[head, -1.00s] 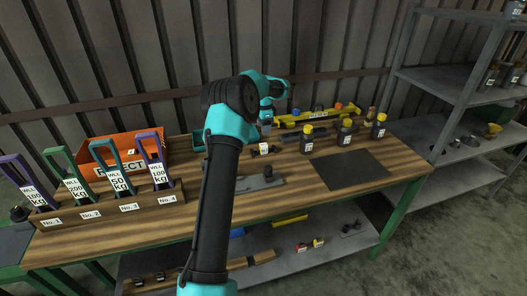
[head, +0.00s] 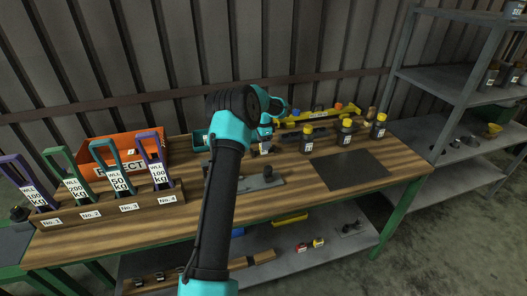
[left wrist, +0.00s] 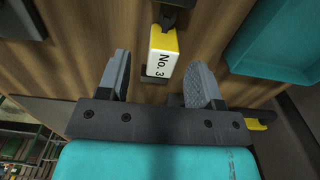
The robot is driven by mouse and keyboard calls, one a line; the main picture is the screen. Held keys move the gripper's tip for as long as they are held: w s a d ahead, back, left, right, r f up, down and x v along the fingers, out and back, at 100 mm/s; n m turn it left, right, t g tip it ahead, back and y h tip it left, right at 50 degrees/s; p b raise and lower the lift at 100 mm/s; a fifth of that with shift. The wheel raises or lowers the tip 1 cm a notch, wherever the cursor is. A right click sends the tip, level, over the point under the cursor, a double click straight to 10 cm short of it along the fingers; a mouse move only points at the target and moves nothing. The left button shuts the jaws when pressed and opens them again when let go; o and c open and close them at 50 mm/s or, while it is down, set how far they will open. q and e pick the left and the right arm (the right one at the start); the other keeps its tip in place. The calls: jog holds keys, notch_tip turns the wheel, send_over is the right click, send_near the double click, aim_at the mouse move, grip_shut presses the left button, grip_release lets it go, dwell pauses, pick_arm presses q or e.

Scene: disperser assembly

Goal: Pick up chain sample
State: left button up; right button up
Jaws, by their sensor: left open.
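A small yellow-and-white block labelled "No. 3" (left wrist: 163,54) lies on the wooden bench, with a dark piece (left wrist: 172,17) at its far end. I cannot make out separate chain links there. My left gripper (left wrist: 164,75) is open and empty, pointing down over the bench. Its two grey fingers stand either side of the label's near end without visibly touching it. In the head view my left gripper (head: 265,133) is low over the back middle of the bench, partly hidden by my own arm. My right gripper is not in view.
A teal tray (left wrist: 243,60) lies close to the right finger. In the head view, an orange reject bin (head: 100,150), a rack of labelled shackles (head: 110,212), several dark yellow-capped bottles (head: 345,133) and a yellow tool (head: 318,114) surround the area. A dark mat (head: 350,168) is bare.

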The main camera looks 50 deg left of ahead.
pick_arm(q)
jog(key=shift+a+f, duration=0.1)
jog(key=shift+f, duration=1.9)
grip_shut()
jog(key=shift+r, duration=0.15)
notch_tip(320, 180, up, 10)
jog(key=shift+f, duration=0.1)
